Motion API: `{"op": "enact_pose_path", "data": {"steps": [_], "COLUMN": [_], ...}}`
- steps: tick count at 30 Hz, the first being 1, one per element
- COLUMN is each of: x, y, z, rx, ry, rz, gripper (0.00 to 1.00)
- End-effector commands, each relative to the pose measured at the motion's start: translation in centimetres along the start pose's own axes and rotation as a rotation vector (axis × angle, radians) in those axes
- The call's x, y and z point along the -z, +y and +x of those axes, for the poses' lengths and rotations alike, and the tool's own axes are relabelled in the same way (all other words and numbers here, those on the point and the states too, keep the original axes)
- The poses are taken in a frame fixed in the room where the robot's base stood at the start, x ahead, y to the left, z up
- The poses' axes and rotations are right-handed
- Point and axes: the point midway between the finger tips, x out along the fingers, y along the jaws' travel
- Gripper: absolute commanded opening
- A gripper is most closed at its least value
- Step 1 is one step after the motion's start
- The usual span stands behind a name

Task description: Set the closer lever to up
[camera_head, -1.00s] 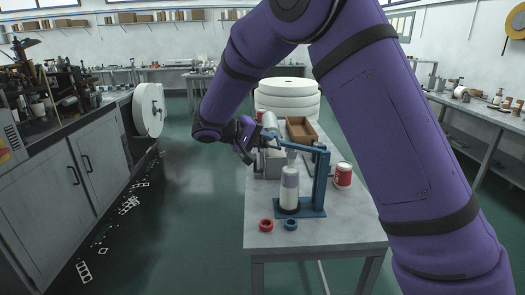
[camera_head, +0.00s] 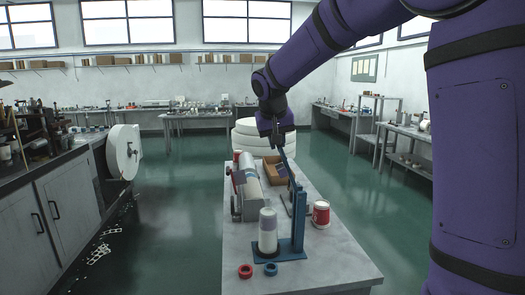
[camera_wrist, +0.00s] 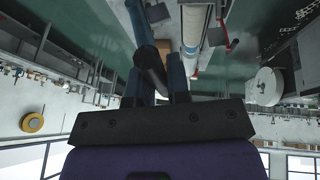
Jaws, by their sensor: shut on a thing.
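The closer is a blue stand with a base plate (camera_head: 291,252) and an upright post (camera_head: 298,222) on the bench. Its blue lever (camera_head: 287,168) rises steeply from the top of the post, leaning a little left. My gripper (camera_head: 277,138) is at the lever's upper end, shut on it. In the wrist view the dark lever grip (camera_wrist: 150,68) lies between the fingers of my gripper (camera_wrist: 155,75). My gripper hides the lever's tip.
A red ring (camera_head: 246,271) and a blue ring (camera_head: 271,269) lie at the bench's front. A grey roller machine (camera_head: 247,193) and brown box (camera_head: 276,177) are behind. White rolls (camera_head: 250,138) stand beyond the bench.

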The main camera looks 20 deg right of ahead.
Motion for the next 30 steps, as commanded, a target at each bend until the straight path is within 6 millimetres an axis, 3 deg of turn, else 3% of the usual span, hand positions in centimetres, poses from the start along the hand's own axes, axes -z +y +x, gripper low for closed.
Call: {"op": "enact_pose_path", "data": {"steps": [5, 15, 30], "x": [0.1, 0.0, -0.1], "y": [2.6, 5.7, 7.2], "z": [-0.2, -0.1, 0.1], "rx": [0.116, 0.117, 0.115], "ry": [-0.001, -0.005, -0.005], "rz": [0.056, 0.050, 0.048], "gripper": [0.00, 0.00, 0.00]}}
